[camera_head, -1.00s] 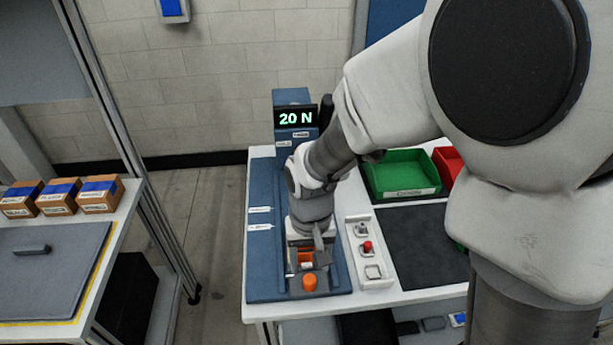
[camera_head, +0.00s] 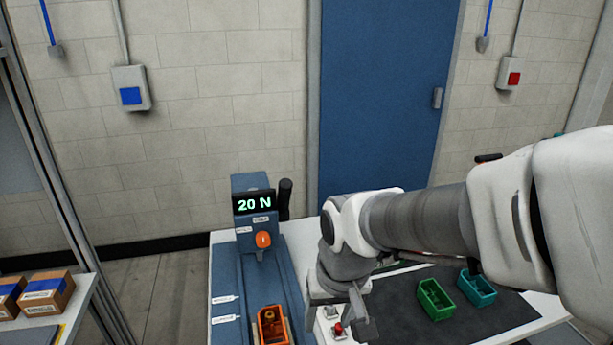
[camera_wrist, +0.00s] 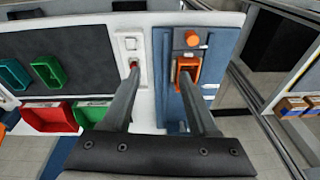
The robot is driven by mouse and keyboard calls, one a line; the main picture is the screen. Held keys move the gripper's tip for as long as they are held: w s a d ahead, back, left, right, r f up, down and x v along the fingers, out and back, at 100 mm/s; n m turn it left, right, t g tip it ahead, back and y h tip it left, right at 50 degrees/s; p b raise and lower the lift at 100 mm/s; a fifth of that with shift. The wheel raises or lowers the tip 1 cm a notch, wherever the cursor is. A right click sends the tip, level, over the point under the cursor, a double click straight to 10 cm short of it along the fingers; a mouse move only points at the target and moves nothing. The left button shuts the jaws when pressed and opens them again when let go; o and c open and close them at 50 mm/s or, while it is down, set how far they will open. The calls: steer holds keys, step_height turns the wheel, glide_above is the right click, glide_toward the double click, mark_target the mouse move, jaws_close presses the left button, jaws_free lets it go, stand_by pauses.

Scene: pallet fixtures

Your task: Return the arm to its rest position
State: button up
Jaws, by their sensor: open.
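My gripper (camera_head: 342,312) is open and empty, held above the white bench, to the right of the blue press (camera_head: 250,200). In the wrist view its two fingers (camera_wrist: 158,72) are spread, with nothing between them. The press display reads 20 N. An orange knob (camera_head: 263,240) is on the press column, and an orange holder (camera_head: 270,327) with a part inside sits on the press base.
A white control box (camera_wrist: 130,43) with a red button (camera_head: 338,328) lies beside the press. Green (camera_head: 435,300) and teal (camera_head: 477,288) trays sit on a dark mat. Red (camera_wrist: 48,118) and green (camera_wrist: 90,115) bins line the bench edge. Boxes (camera_head: 47,293) stand on the left table.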

steer(key=s+d+r+m+t+h, duration=0.1)
steer(key=s+d+r+t, duration=0.2)
steer(key=s+d+r, duration=0.4)
steer(key=d+r, duration=0.2)
steer(key=d, duration=0.1)
steer(key=shift+s+d+m, duration=0.3)
steer(key=shift+s+m, duration=0.05)
steer(key=shift+m, duration=0.05)
stand_by(0.6)
